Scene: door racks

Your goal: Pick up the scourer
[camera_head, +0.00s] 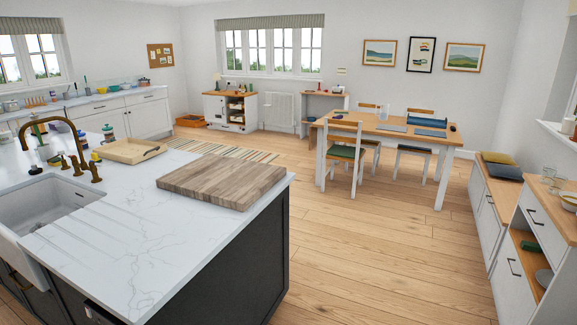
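I cannot make out a scourer for certain. Small items stand by the brass tap (62,135) at the far left of the island, among them a little yellow item (96,156) and a blue-and-yellow one (82,140). They are too small to name. A white sink (40,203) is set into the island's left end. Neither of my grippers is in view.
A white marble island (130,240) fills the left foreground, with a thick wooden board (222,178) and a wooden tray (128,150). A dining table (385,128) with chairs stands behind. Low cabinets (520,225) line the right. The wooden floor (375,245) between is clear.

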